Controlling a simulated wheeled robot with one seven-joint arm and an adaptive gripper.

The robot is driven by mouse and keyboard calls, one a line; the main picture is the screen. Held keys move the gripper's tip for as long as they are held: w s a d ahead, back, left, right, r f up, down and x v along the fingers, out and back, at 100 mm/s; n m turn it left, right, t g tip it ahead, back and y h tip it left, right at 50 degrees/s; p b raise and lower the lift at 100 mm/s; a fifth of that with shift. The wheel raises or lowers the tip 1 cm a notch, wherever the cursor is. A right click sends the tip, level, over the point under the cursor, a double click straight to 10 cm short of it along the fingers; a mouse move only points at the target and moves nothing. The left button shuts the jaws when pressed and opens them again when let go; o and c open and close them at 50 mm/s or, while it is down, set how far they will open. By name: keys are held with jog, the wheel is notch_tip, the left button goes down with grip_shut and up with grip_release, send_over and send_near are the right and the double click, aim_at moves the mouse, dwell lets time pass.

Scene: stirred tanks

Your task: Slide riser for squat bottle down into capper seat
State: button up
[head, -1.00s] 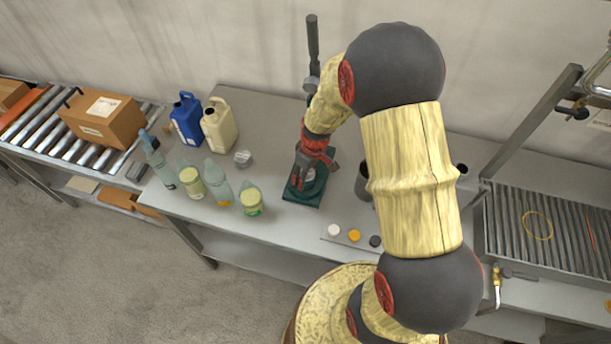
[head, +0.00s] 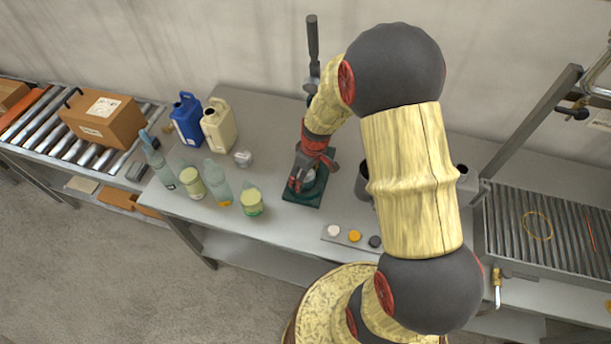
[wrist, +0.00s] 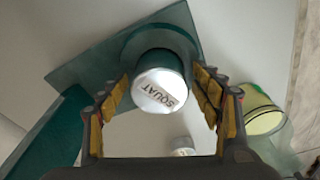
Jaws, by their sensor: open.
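The riser for the squat bottle (wrist: 158,90) is a pale silver cylinder with "SQUAT" written on its top face. In the wrist view it stands out of the dark teal round capper seat (wrist: 170,39); how deep it sits I cannot tell. In the head view the capper's green base (head: 300,198) is on the table, and my gripper (head: 306,186) is low over it, partly hiding the seat. In the wrist view my gripper (wrist: 161,88) is open, its yellow-padded fingers on either side of the riser, with gaps showing between pads and riser.
Clear bottles (head: 220,186) and a labelled squat bottle (head: 251,201) stand left of the capper. A blue jug (head: 186,120) and a cream jug (head: 218,127) are behind them. The capper's upright lever (head: 313,45) rises behind my gripper. A dark cup (head: 364,182) stands to its right.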

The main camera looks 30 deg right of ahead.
notch_tip(320, 180, up, 12)
jog(key=s+p, duration=0.1)
jog(key=s, duration=0.1)
notch_tip(320, 180, up, 8)
jog(key=t, duration=0.1)
send_over(310, 176)
jog(key=s+a, duration=0.2)
jog(key=a, duration=0.1)
jog(key=s+a+r+m+t, duration=0.1)
jog(key=s+a+r+m, duration=0.1)
jog(key=s+r, duration=0.5)
jog(key=s+a+r+m+t, duration=0.2)
jog(key=s+a+r, duration=0.3)
jog(key=s+r, duration=0.2)
jog(key=shift+s+a+r+h, duration=0.15)
jog(key=shift+s+a+h, duration=0.15)
jog(key=shift+s, duration=0.65)
